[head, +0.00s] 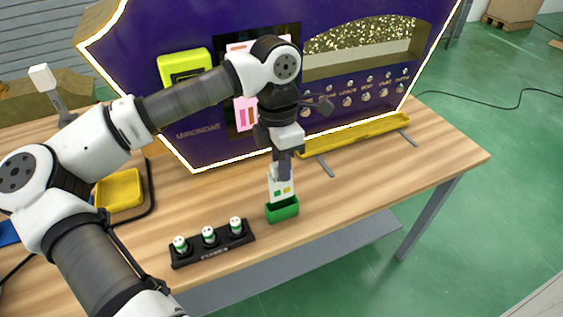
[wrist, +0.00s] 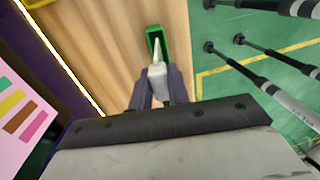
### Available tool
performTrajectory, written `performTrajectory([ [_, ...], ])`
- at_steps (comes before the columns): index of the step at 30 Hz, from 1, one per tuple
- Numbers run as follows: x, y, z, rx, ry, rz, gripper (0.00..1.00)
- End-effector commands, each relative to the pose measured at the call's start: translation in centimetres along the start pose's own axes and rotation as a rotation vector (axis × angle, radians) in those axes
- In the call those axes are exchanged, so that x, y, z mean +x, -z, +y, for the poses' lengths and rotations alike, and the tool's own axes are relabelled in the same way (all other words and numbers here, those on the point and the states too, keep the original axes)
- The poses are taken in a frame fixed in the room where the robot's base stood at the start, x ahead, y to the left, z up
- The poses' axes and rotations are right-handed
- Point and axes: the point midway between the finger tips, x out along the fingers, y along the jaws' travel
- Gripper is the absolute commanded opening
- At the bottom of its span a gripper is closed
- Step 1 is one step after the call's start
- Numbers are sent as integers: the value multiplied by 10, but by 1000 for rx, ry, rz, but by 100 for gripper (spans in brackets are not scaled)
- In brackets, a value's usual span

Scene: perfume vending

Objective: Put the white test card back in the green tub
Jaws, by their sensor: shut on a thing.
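The white test card (head: 282,190), with small coloured squares on it, hangs upright below my gripper (head: 282,170). My gripper is shut on the card's upper end. The green tub (head: 283,210) stands on the table near its front edge. The card's lower end is at the tub's opening in the head view; the tub's front wall hides how deep it reaches. In the wrist view my gripper (wrist: 158,88) holds the card (wrist: 157,66), and the card's far end overlaps the green tub (wrist: 153,34).
A black rack (head: 213,243) with three small white-and-green bottles stands left of the tub. The purple vending machine (head: 215,145) with a yellow tray (head: 355,133) stands behind. A yellow bowl (head: 120,190) is at the left. The table's right side is clear.

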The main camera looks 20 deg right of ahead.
Motion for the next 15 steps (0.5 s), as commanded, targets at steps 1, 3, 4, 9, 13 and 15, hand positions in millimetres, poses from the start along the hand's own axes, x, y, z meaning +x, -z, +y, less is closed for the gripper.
performTrajectory([
  [1, 3, 0, 0, 0, 0, 0, 0],
  [3, 5, 0, 1, 0, 0, 0, 0],
  [4, 6, 0, 1, 0, 0, 0, 0],
  [9, 11, 0, 1, 0, 0, 0, 0],
  [13, 15, 0, 2, 0, -1, 0, 0],
  [15, 17, 0, 2, 0, -1, 0, 0],
])
